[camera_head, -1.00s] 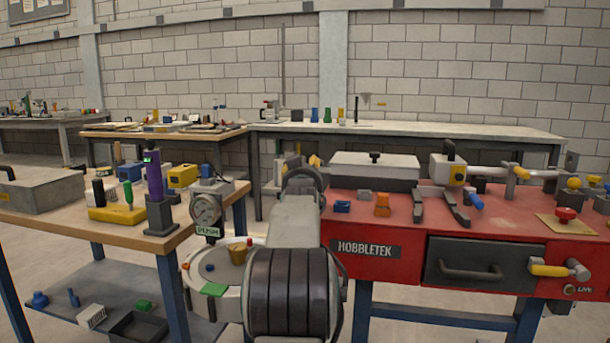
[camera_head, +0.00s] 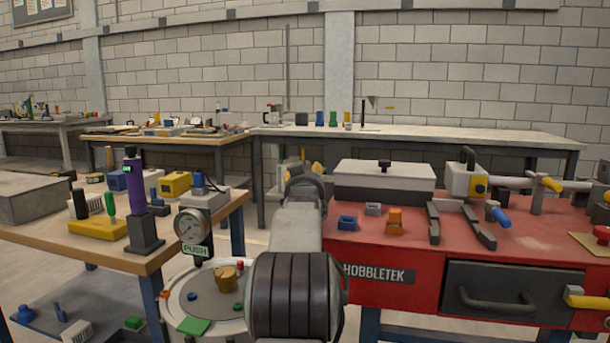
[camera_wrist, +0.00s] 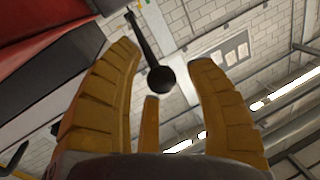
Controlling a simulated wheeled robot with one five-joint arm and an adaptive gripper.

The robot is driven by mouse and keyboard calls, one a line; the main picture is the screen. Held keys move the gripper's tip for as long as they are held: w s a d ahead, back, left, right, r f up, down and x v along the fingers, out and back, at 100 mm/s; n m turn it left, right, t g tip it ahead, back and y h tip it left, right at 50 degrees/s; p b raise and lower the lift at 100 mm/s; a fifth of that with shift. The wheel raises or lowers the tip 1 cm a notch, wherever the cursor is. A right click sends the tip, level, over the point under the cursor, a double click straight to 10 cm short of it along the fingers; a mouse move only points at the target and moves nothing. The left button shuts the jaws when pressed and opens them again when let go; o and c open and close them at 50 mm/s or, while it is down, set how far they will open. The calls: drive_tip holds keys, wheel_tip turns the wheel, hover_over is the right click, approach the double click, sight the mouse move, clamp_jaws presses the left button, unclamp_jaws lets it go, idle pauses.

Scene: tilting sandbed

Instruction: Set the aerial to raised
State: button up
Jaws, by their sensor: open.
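I cannot pick out the aerial for certain. In the wrist view a dark rod with a round black knob (camera_wrist: 160,80) shows between my gripper's yellow fingers; I cannot tell what it belongs to or whether it touches them. My gripper (camera_wrist: 166,56) is open. In the head view my own arm hides it. A purple upright device (camera_head: 133,185) with a small green display stands in a dark base on the wooden table to the left.
The red HOBBLETEK bench (camera_head: 535,236) stands right, with a grey lidded box (camera_head: 385,175) and a dark drawer (camera_head: 515,285). A round tray (camera_head: 180,300) with small parts and a pressure gauge (camera_head: 191,227) lie left of my arm. The wooden table (camera_head: 40,232) is crowded.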

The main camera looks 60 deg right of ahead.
drive_tip(key=shift+w+d, duration=0.1)
drive_tip(key=shift+d, duration=0.15)
drive_tip(key=shift+a, duration=0.1)
drive_tip(key=shift+c, duration=0.3)
clamp_jaws()
